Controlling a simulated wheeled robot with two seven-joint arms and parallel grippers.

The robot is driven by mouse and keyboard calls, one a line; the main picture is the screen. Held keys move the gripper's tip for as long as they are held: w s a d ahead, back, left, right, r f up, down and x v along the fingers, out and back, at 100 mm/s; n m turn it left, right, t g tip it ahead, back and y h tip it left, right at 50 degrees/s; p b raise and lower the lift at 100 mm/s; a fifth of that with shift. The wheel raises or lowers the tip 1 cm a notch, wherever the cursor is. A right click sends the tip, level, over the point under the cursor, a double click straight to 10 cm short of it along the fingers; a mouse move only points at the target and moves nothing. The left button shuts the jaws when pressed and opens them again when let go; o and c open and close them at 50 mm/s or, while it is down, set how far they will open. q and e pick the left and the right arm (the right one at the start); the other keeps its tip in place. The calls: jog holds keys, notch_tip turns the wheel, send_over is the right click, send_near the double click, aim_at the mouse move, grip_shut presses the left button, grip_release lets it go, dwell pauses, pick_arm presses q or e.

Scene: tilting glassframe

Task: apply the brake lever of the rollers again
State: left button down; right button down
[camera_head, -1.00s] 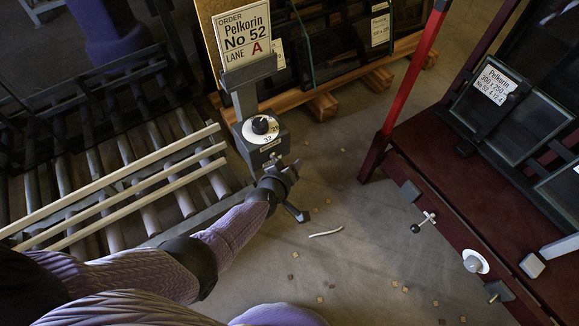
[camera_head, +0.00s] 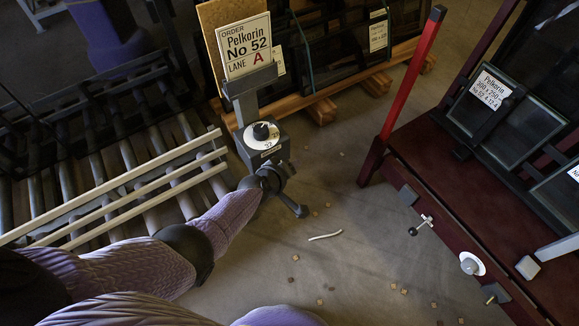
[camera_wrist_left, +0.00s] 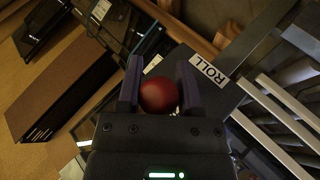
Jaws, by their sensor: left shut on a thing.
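My left gripper (camera_head: 274,179) is at the side of the grey post (camera_head: 262,150) that stands at the end of the rollers (camera_head: 150,150). In the left wrist view the fingers of this gripper (camera_wrist_left: 159,78) are on both sides of a red ball knob (camera_wrist_left: 158,95), shut on it. A label reading "ROLL" (camera_wrist_left: 208,70) is just to the right of the knob. In the head view the gripper hides the knob, and the lever's shaft cannot be made out. My right gripper is out of view.
The post carries a black knob on a white dial (camera_head: 262,132) and an order sign (camera_head: 245,45). A dark red frame with a red upright (camera_head: 410,85) and glass panes (camera_head: 510,115) stands at the right. The floor (camera_head: 350,200) between is mostly clear, with small scraps.

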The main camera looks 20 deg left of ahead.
pick_arm(q)
jog(key=shift+c, duration=1.3)
grip_release()
jog(key=p+v, duration=0.7)
jog(key=v, duration=0.3)
jog(key=shift+p, duration=0.35)
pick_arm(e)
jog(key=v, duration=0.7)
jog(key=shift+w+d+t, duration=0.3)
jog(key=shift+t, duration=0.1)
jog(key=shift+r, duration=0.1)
